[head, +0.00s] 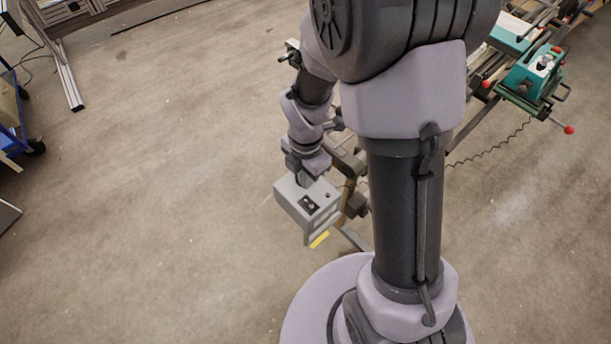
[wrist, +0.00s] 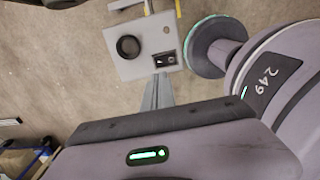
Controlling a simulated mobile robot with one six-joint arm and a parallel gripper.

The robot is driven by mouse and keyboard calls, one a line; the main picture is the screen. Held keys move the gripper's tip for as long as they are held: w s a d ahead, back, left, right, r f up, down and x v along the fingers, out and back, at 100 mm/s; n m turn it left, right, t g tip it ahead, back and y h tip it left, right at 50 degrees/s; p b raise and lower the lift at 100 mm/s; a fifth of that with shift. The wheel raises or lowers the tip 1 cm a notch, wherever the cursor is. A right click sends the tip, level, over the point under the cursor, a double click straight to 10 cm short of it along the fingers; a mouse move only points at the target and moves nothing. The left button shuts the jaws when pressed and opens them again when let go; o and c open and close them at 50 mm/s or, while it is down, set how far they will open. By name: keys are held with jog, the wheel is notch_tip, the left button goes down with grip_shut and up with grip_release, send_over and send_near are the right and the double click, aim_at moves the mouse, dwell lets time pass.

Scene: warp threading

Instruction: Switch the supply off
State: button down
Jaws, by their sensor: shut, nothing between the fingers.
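The supply is a light grey box (head: 291,193) below the end of my arm in the head view. It also shows at the top of the wrist view (wrist: 133,68), with a round black knob (wrist: 128,47) and a black rocker switch (wrist: 165,60) on its face. In the wrist view my gripper (wrist: 160,76) is shut and empty, its fingertips just below the switch in the picture. I cannot tell whether they touch it. The switch's on or off position is too small to read. In the head view my wrist partly covers the box's back edge.
A yellow piece (head: 319,240) shows at the box's lower edge. A dark stand (head: 356,205) is beside the box, partly hidden by my arm. A teal machine (head: 535,72) with red knobs stands at upper right. Open floor (head: 150,180) lies to the left.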

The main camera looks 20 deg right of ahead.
aim_at(305, 201)
notch_tip(305, 201, down, 9)
jog(key=b, duration=0.3)
jog(key=shift+r+b, duration=0.2)
jog(key=shift+b, duration=0.15)
jog(key=shift+f, duration=0.15)
jog(key=shift+s, duration=0.1)
jog(key=shift+s+d+r, duration=0.25)
jog(key=shift+s+d, duration=0.05)
jog(key=shift+s, duration=0.3)
